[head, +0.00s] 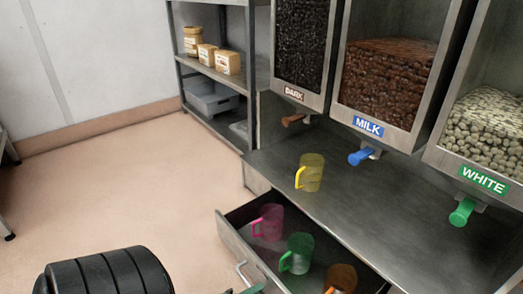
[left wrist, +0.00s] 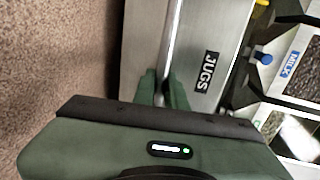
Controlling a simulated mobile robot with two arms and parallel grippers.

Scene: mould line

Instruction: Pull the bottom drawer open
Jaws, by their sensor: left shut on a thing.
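The drawer (head: 232,240) under the metal counter stands pulled out, with several coloured jugs inside. Its front (left wrist: 205,35) carries a JUGS label (left wrist: 207,71) in the left wrist view. Its bar handle (head: 243,272) shows at the lower edge of the head view, and the handle (left wrist: 173,40) also runs between my fingers in the left wrist view. My left gripper (left wrist: 163,90) is shut on this handle; only a green bit of it (head: 254,288) shows in the head view. Whether another drawer lies below is hidden. My right gripper is out of view.
A pink jug (head: 268,222), a green jug (head: 297,254) and an orange jug (head: 341,278) stand in the drawer. A yellow jug (head: 310,172) stands on the counter (head: 400,215) below the dispensers. A shelf rack (head: 212,73) stands behind. The floor (head: 110,185) at left is clear.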

